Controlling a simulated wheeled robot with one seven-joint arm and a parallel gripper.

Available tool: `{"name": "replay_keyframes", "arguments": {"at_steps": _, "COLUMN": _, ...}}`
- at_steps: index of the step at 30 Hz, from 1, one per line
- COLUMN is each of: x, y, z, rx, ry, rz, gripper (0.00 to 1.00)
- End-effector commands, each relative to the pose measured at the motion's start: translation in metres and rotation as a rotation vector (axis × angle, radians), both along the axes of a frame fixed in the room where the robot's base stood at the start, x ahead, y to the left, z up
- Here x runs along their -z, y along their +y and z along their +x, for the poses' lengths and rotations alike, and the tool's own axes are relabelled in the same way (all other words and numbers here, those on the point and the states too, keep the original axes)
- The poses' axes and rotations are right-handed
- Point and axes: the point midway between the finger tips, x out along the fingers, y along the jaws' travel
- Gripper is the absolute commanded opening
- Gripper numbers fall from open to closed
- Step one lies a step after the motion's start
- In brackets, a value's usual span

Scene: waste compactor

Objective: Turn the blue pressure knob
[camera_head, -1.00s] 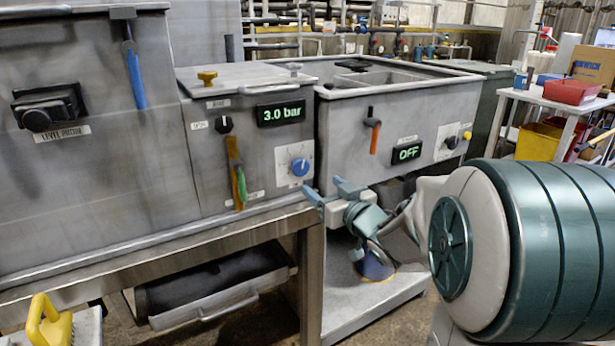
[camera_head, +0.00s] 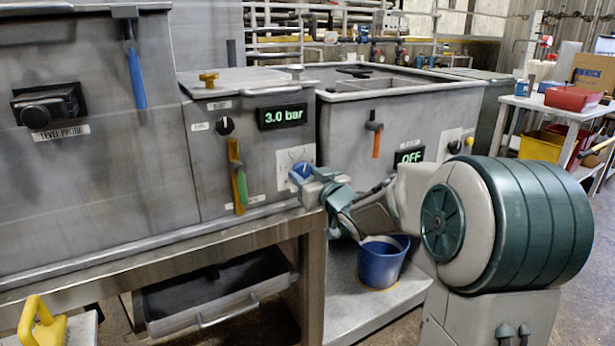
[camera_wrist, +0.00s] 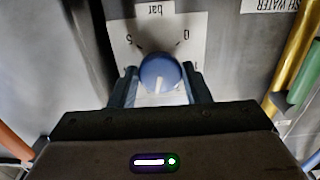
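The blue pressure knob (camera_head: 301,170) sits on a white dial plate on the front of the middle grey unit, below a green display (camera_head: 282,116) reading 3.0 bar. My gripper (camera_head: 304,180) is at the knob and hides part of it and its plate in the head view. In the wrist view the knob (camera_wrist: 160,72) lies between the two fingers of my gripper (camera_wrist: 160,82), one finger on each side. Its white pointer mark points toward the bottom of that picture. The fingers are spread about the knob's width; I cannot tell whether they touch it.
A black knob (camera_head: 225,125) and yellow and green handles (camera_head: 237,175) are left of the blue knob. A steel ledge (camera_head: 150,250) runs below the panel. Right of it are an orange-handled lever (camera_head: 376,140), an OFF display (camera_head: 410,156) and a blue bucket (camera_head: 382,262) below.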

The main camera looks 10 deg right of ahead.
Motion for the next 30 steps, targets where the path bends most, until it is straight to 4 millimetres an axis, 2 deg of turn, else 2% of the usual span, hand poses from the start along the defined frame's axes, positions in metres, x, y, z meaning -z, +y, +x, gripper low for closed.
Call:
{"name": "replay_keyframes", "arguments": {"at_steps": 1, "x": 0.0, "y": -0.0001, "z": -0.0001, "rx": 0.0, "ry": 0.0, "rz": 0.0, "gripper": 0.25}}
{"name": "replay_keyframes", "arguments": {"at_steps": 2, "x": 0.0, "y": -0.0001, "z": -0.0001, "rx": 0.0, "ry": 0.0, "rz": 0.0, "gripper": 0.2}}
{"name": "replay_keyframes", "arguments": {"at_steps": 8, "x": 0.0022, "y": 0.0005, "z": -0.0002, "rx": -0.001, "ry": -0.014, "rz": -0.042, "gripper": 0.2}}
{"name": "replay_keyframes", "arguments": {"at_steps": 19, "x": 0.0024, "y": -0.0008, "z": 0.0001, "rx": 0.0, "ry": -0.127, "rz": -0.392, "gripper": 0.2}}
{"name": "replay_keyframes", "arguments": {"at_steps": 29, "x": 0.0002, "y": -0.0018, "z": 0.0001, "rx": 0.001, "ry": -0.134, "rz": -0.418, "gripper": 0.2}}
{"name": "replay_keyframes", "arguments": {"at_steps": 30, "x": 0.0002, "y": -0.0018, "z": 0.0001, "rx": 0.001, "ry": -0.134, "rz": -0.418, "gripper": 0.46}}
